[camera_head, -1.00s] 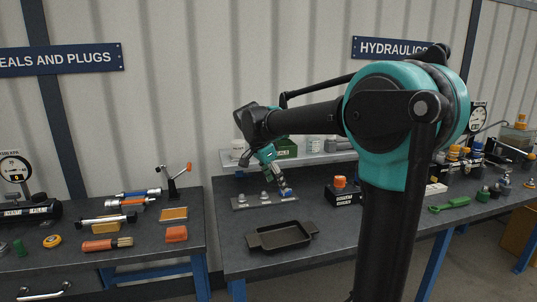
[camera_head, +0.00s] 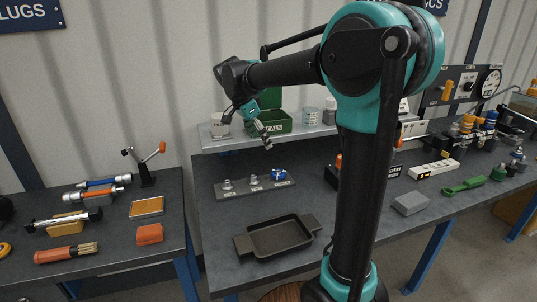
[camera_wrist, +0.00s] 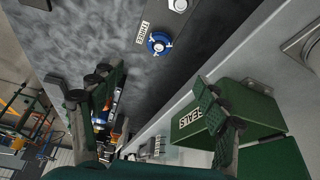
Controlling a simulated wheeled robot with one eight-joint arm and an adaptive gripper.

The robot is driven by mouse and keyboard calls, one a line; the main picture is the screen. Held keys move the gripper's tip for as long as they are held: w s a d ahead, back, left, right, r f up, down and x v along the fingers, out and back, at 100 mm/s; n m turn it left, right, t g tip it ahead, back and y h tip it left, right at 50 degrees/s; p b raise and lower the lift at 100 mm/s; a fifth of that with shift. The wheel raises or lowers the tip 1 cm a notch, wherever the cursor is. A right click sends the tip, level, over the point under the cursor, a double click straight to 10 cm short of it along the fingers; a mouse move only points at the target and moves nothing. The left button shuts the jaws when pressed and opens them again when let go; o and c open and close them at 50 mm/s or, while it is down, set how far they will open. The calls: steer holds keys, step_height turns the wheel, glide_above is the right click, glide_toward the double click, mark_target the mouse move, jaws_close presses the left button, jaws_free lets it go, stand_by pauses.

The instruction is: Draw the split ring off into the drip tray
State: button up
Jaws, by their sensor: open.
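A grey plate (camera_head: 230,195) on the bench carries a row of three metal fittings. The rightmost fitting bears a blue ring-like piece (camera_head: 279,174); I cannot tell whether this is the split ring. In the wrist view the blue piece (camera_wrist: 159,44) sits by a label reading "THREE". The black drip tray (camera_head: 250,246), with two handles, lies in front of the plate and looks empty. My gripper (camera_head: 266,143) is open and empty, above and behind the blue piece, in front of the shelf. In the wrist view its fingers (camera_wrist: 150,100) stand wide apart.
A green "SEALS" bin (camera_head: 274,124) stands on the shelf (camera_head: 213,148) close to my gripper. Bench room between plate and tray is clear.

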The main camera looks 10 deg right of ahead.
mark_target(276, 172)
steer(key=x, duration=1.6)
steer(key=shift+d, duration=0.1)
steer(key=shift+c, duration=0.6)
steer(key=c, duration=1.3)
